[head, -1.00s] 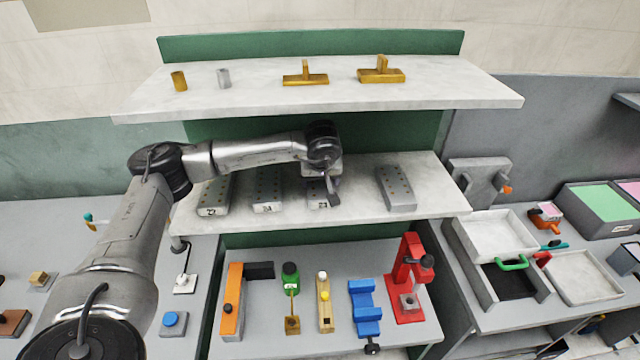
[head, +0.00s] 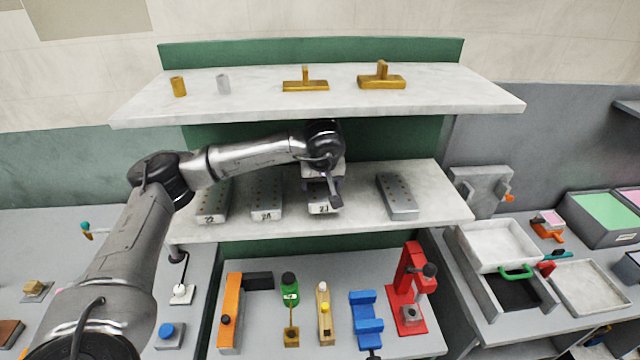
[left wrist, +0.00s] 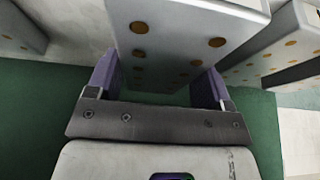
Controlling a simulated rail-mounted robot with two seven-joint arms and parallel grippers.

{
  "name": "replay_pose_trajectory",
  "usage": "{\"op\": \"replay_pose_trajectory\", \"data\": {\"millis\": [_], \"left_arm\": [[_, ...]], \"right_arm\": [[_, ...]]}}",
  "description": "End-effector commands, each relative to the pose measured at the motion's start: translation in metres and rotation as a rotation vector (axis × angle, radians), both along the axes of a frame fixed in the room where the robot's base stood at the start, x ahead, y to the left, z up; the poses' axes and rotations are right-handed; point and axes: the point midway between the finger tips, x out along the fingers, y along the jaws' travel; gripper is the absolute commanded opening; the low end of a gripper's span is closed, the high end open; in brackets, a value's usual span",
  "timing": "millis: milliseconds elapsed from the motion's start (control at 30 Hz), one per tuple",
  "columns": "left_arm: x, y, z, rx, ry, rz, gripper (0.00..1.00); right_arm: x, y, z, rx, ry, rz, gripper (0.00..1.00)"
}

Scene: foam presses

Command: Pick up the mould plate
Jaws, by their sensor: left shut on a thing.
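Several grey mould plates with rows of dots stand on the middle shelf. My left gripper (head: 324,186) is over the third one from the left, a mould plate (head: 323,209) with a small number label on its front end. My gripper and wrist hide most of its top. In the left wrist view the two purple-grey fingers (left wrist: 155,85) are shut on either side of this mould plate (left wrist: 178,40), whose brown dots show between them. Whether it touches the shelf I cannot tell. My right gripper is not in view.
Neighbouring plates stand at the left (head: 266,200), far left (head: 214,202) and right (head: 397,197). The upper shelf (head: 440,92) overhangs behind. Below are a red press (head: 410,290), a blue clamp (head: 364,318) and a green bottle (head: 290,290). Trays (head: 497,243) stand at the right.

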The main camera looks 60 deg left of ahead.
Motion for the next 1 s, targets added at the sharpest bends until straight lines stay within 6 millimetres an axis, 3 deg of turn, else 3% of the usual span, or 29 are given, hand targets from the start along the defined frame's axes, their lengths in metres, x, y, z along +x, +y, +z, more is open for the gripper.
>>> {"op": "replay_pose_trajectory", "data": {"millis": [300, 500, 733, 1000], "left_arm": [[-0.033, -0.070, -0.002, 0.001, -0.005, -0.006, 0.31], [-0.050, -0.106, -0.001, 0.000, -0.004, -0.004, 0.31], [-0.062, -0.131, 0.003, 0.002, -0.005, -0.002, 0.31], [-0.067, -0.141, 0.001, 0.001, -0.005, 0.002, 0.31]], "right_arm": [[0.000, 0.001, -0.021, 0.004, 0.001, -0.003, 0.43], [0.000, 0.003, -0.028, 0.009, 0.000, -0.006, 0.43], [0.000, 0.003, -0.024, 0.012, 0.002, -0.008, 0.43], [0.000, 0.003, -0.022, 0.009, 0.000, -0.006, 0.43]]}}
